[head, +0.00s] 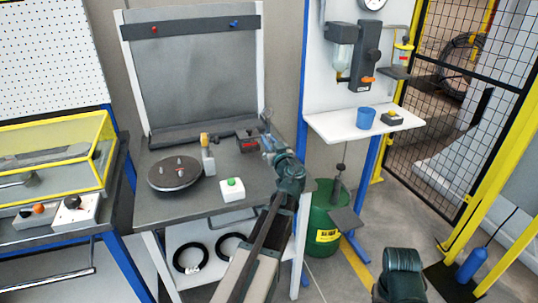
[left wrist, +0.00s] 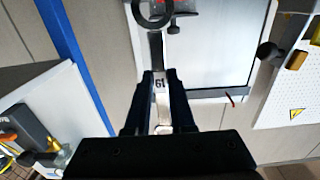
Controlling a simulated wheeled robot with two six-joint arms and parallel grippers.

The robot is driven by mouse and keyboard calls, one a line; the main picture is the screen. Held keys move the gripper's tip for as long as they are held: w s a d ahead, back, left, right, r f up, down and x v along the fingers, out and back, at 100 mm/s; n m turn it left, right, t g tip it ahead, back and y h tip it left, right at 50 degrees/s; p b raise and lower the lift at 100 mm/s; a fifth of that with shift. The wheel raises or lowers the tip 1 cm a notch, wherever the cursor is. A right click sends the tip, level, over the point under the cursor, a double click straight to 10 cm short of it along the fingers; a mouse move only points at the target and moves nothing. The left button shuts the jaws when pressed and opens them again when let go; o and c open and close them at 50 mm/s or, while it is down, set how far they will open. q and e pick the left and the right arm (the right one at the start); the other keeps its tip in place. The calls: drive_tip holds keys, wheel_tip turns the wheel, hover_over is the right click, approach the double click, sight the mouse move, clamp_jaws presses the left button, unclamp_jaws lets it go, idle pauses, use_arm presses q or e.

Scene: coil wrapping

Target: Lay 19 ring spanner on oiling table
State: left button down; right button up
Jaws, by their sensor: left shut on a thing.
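My left gripper (head: 268,143) is shut on the 19 ring spanner and holds it above the back right of a grey-topped table (head: 225,207). In the left wrist view the spanner (left wrist: 157,50) is a silver bar marked 19 between the fingers (left wrist: 160,100), with a dark ring at its far end. In the head view the spanner is small and hard to make out. A white shelf-like table (head: 340,125) under an oiler unit stands to the right, apart from the gripper. I cannot tell for sure which surface is the oiling table.
The grey table holds a dark turntable (head: 175,173), a green-button box (head: 232,190) and a red-and-black item (head: 247,142). A blue cup (head: 365,118) and a small dark block (head: 391,117) stand on the white shelf. A green drum (head: 322,222) is below it.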

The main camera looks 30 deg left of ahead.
use_arm(q)
drive_tip(key=shift+f+b, duration=1.8)
drive_tip(key=shift+f, duration=0.05)
drive_tip(key=shift+f, duration=0.1)
drive_tip(key=c, duration=0.8)
unclamp_jaws()
drive_tip(key=shift+o, duration=0.2)
drive_tip(key=shift+r, duration=0.25)
drive_tip(key=v, duration=1.2)
drive_tip(key=shift+f, duration=0.1)
